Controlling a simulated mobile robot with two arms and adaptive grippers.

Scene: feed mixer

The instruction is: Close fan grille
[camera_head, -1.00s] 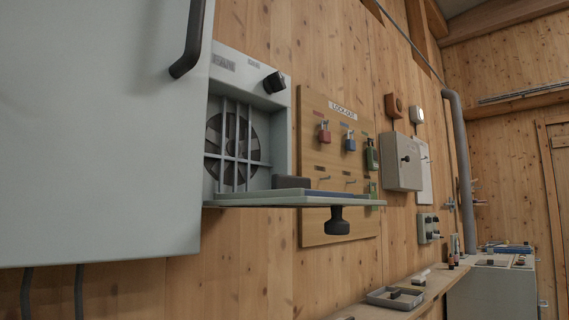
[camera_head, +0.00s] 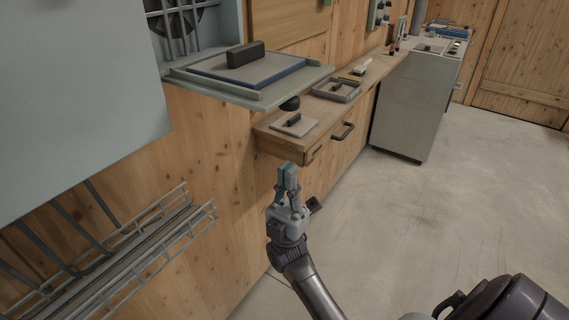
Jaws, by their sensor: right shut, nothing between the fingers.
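The fan (camera_head: 178,18) shows behind grey bars at the upper left, cut off by the picture's top edge. The grey-green grille door (camera_head: 183,76) is folded down and lies open, roughly level, below the fan. A blue-edged panel (camera_head: 262,74) with a dark block-shaped handle lies on it. A black knob (camera_head: 290,104) hangs under the door's outer edge. My right gripper (camera_head: 288,172) is shut and empty, below the knob and apart from it, in front of the wooden wall. My left gripper is not in view.
A large grey cabinet door (camera_head: 70,110) fills the left. A wire rack (camera_head: 130,250) hangs below it. A wooden shelf with a drawer (camera_head: 312,150) stands behind my gripper, holding a small grey plate (camera_head: 294,125) and a tray (camera_head: 336,91). The floor to the right is clear.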

